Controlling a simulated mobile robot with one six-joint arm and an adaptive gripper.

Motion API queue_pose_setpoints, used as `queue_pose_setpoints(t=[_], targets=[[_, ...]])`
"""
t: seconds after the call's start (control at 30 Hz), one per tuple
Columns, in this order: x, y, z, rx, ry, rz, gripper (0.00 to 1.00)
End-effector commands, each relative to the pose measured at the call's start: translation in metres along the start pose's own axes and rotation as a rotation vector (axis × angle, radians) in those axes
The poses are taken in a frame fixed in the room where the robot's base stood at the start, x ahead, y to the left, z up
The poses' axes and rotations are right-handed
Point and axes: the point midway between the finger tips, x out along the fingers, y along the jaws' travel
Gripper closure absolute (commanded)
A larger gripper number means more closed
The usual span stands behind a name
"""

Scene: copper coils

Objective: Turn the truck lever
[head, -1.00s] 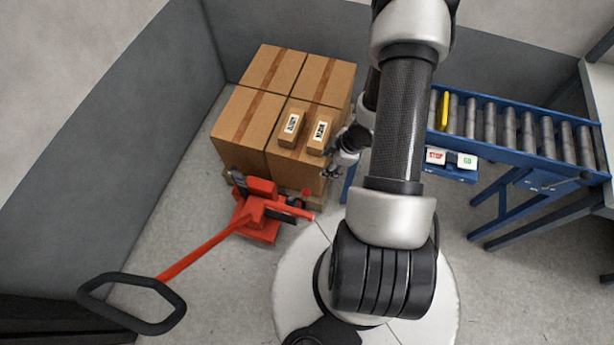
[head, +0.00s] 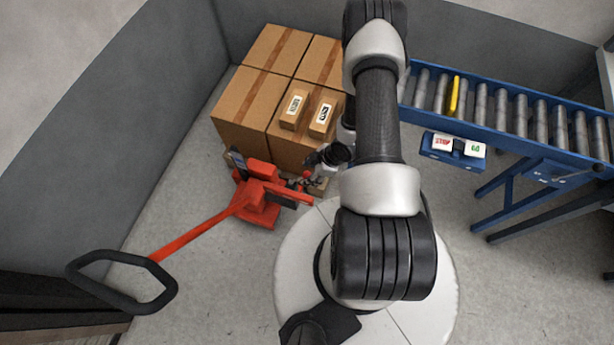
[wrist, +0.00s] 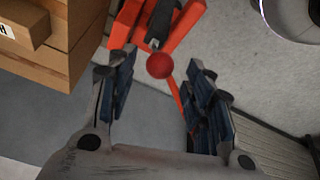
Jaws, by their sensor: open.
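The red pallet truck (head: 262,205) stands at the left of my base, its red bar running down to a black loop handle (head: 165,297). Its lever ends in a red ball knob (wrist: 159,65) on a dark stem (wrist: 158,30) in the wrist view. My gripper (wrist: 158,88) is open, with one finger to each side and the knob lying between them in the picture, just past the fingertips. I see no contact; the depth gap is hard to judge. In the head view my gripper (head: 312,178) is small beside the truck's body and partly covers the lever.
Large cartons (head: 246,95) stand stacked behind the truck, with two small labelled boxes (head: 322,117) on top. A blue roller conveyor (head: 515,148) with a STOP/GO button box (head: 455,150) is at the right. Grey floor (head: 200,270) is free at the front left.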

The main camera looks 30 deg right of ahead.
Motion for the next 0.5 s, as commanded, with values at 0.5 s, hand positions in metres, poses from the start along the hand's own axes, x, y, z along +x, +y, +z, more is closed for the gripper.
queue_pose_setpoints(t=[0.5], targets=[[0.037, 0.001, 0.0, 0.001, -0.001, 0.001, 0.53]])
